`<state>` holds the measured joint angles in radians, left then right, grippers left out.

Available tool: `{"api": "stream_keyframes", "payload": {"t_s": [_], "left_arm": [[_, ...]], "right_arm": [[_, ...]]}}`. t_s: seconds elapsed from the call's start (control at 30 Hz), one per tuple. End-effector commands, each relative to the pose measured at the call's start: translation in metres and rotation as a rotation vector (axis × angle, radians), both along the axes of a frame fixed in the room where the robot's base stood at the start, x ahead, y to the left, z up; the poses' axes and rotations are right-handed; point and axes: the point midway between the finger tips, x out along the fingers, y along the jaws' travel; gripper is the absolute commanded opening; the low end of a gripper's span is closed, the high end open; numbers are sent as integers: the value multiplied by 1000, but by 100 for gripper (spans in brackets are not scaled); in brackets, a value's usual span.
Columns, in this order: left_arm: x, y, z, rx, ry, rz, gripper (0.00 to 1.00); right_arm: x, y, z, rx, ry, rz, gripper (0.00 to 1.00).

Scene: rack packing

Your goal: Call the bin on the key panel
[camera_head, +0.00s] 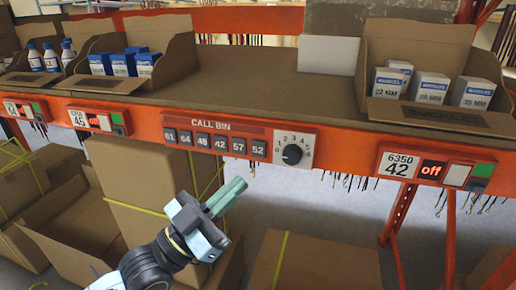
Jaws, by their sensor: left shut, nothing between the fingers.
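The key panel (214,127), labelled CALL BIN, is fixed to the front of the orange shelf beam. My right gripper is not in view.
Open cardboard bins on the shelf hold white bottles (52,58), blue boxes (121,64) and white-and-blue boxes (429,88). Bin display 6350 42 (403,165) reads off, with white and green buttons beside it. Large cartons (318,264) stand below the beam. The shelf's middle is clear.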

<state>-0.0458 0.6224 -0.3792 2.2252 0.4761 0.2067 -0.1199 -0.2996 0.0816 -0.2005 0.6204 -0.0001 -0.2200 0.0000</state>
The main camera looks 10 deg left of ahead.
Motion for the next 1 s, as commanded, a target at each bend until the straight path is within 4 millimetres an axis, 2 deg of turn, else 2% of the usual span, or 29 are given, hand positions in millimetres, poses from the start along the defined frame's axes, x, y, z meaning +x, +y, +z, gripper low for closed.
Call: {"api": "stream_keyframes", "payload": {"t_s": [0.37, 0.8, 1.0], "left_arm": [[6, 0, -2, 1, 0, 2, 0], [63, -2, -3, 3, 0, 3, 0], [82, -3, -2, 2, 1, 2, 0]], "right_arm": [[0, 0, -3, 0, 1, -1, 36], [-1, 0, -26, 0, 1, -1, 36], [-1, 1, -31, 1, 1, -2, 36]]}}
